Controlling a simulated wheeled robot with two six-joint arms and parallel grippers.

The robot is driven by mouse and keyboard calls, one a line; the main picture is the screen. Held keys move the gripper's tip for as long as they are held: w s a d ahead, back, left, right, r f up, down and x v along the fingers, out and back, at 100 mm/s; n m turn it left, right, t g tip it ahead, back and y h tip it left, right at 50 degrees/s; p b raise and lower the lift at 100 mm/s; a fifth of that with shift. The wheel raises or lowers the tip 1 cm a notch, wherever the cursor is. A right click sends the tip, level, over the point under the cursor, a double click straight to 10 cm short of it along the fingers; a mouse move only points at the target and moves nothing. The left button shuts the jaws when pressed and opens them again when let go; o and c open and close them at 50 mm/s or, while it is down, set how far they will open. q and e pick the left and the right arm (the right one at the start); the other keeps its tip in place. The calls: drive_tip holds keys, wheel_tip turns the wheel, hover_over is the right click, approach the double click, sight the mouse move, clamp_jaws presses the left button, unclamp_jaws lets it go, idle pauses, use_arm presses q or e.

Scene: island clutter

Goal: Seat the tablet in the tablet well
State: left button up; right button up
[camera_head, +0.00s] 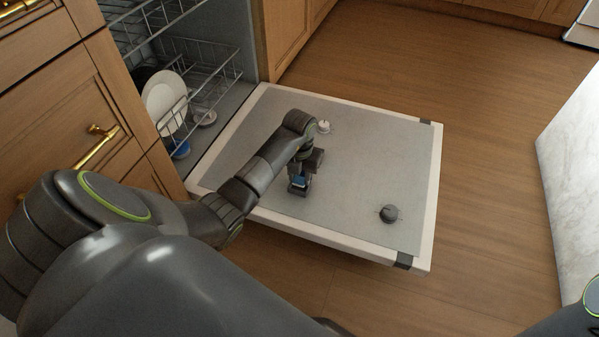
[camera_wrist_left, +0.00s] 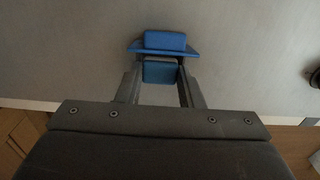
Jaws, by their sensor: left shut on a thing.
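My left gripper (camera_head: 299,186) is over the grey inner face of the lowered dishwasher door. It is shut on a small blue piece, which I take to be the tablet (camera_head: 300,182). In the left wrist view, a blue block shows between the fingers (camera_wrist_left: 160,73), with a wider blue flange and another blue block just beyond the fingertips. I cannot tell whether these blue parts are one thing or whether they touch the door. I cannot pick out the tablet well for certain. My right gripper is not in view.
The open dishwasher door (camera_head: 345,170) lies flat, with a dark round knob (camera_head: 389,214) on its right half and a small white round fitting (camera_head: 323,127) behind my gripper. The wire rack (camera_head: 205,75) holds a white plate (camera_head: 165,103). Free wooden floor (camera_head: 480,120) lies right of the door.

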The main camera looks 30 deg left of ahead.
use_arm(q)
drive_tip(key=shift+f+b, duration=0.35)
drive_tip(key=shift+f, duration=0.25)
drive_tip(key=o, duration=0.8)
